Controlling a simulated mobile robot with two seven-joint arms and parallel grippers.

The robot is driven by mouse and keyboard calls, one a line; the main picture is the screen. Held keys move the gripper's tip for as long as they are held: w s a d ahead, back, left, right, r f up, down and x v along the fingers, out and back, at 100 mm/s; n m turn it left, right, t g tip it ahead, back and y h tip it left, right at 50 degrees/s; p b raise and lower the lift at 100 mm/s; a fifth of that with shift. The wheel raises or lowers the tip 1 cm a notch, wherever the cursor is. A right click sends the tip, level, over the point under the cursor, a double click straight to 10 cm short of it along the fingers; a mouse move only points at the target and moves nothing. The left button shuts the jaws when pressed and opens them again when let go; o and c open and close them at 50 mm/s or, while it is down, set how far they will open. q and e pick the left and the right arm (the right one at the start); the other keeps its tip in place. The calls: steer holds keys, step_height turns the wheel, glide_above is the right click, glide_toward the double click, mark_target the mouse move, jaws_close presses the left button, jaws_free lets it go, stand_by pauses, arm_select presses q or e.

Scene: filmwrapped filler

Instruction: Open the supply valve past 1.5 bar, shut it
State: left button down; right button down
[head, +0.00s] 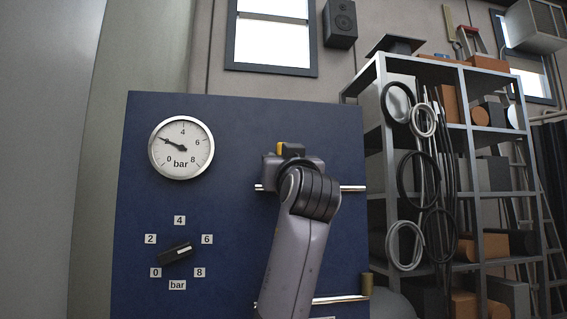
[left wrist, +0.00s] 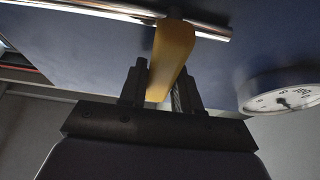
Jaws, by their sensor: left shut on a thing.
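A blue panel (head: 230,225) carries a round gauge (head: 182,148); its needle points to the upper left, at about 2 bar. A yellow valve handle (head: 281,148) sits by the upper silver pipe (head: 352,189). My left gripper (head: 292,156) is at this handle, hiding most of it and the valve body. In the left wrist view the fingers of my left gripper (left wrist: 162,88) are shut on the yellow handle (left wrist: 170,55), which stands out from the pipe (left wrist: 110,8). The gauge (left wrist: 285,98) shows at the right there. My right gripper is not in view.
A black knob (head: 176,253) below the gauge has printed numbers around it; its white mark points toward 6. A lower pipe (head: 340,300) ends near a brass fitting (head: 366,285). A metal shelf (head: 470,150) with hoses and boxes stands at the right.

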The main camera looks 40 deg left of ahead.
arm_select(q)
steer(key=c, duration=0.9)
jaws_free()
steer(key=b+v, duration=0.2)
steer(key=v, duration=0.5)
steer(key=shift+s+d, duration=0.15)
